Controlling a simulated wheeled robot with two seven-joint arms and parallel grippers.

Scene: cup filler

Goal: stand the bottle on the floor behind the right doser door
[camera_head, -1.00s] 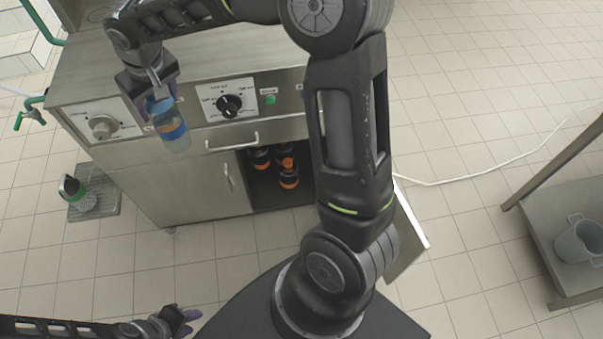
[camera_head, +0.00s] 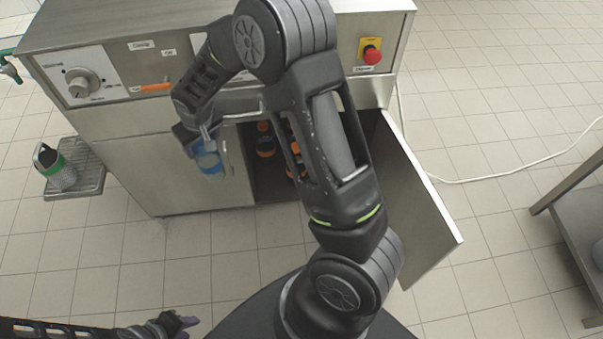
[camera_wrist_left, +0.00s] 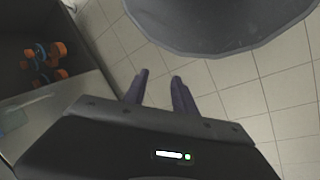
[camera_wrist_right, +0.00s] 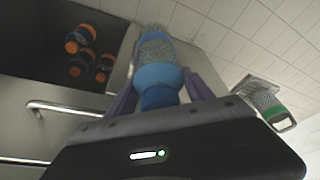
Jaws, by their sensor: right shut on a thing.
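My right gripper (camera_head: 200,140) is shut on the bottle (camera_head: 209,163), which has a blue band. It holds the bottle in the air in front of the closed left door (camera_head: 165,177), beside the compartment opening. The bottle also shows between the fingers in the right wrist view (camera_wrist_right: 158,72). The right doser door (camera_head: 418,200) stands swung open. The compartment behind it has a dark floor (camera_head: 268,190) and holds several orange-capped bottles (camera_head: 264,140), partly hidden by my right arm. My left gripper (camera_head: 186,322) is low at the left; its fingers are apart and empty in the left wrist view (camera_wrist_left: 160,90).
A bar handle (camera_head: 240,103) juts out above the opening. A green-banded container (camera_head: 58,170) stands on a drip tray (camera_head: 85,178) at the left. A red stop button (camera_head: 372,54) is on the front panel. A side table (camera_head: 585,215) is at the far right. The tiled floor in front is clear.

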